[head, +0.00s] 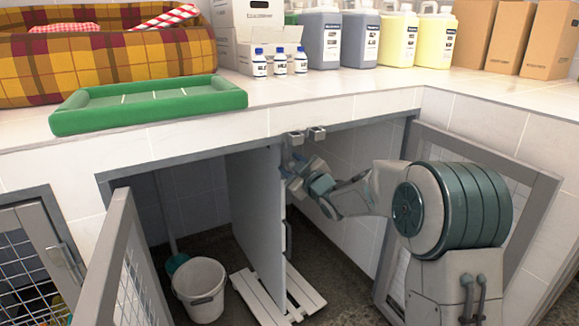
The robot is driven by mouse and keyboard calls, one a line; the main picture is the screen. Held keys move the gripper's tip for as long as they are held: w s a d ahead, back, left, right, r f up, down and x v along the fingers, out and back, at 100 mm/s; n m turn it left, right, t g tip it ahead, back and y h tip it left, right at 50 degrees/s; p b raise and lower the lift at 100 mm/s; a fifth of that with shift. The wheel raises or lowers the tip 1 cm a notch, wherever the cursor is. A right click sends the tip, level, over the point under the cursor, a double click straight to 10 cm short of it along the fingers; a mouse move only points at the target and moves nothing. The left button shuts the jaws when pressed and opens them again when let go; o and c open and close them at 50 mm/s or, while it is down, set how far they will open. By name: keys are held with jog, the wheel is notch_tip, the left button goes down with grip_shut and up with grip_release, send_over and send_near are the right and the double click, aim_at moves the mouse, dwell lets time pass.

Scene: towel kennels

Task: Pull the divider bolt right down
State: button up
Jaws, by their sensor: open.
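The grey divider panel (256,215) stands upright between the two kennel bays under the counter. Two small grey brackets (306,134) sit on the top frame just above its front edge. My gripper (294,172) is at the upper front edge of the divider, just below the brackets, reaching in from the right. It is open. The divider bolt cannot be made out clearly; my gripper covers that part of the edge. I cannot tell whether the fingers are around the bolt or touching it.
Open mesh doors stand at the left (128,270) and right (470,150) of the bays. A white bucket (200,288) and a white slatted board (302,292) are on the floor. A green tray (150,104), bottles (260,64) and jugs (322,40) stand on the counter above.

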jog(key=shift+x, duration=0.9)
grip_shut()
notch_tip(320, 180, down, 4)
jog(key=b, duration=0.3)
jog(key=shift+r, duration=0.2)
jog(key=shift+d, duration=0.1)
grip_release()
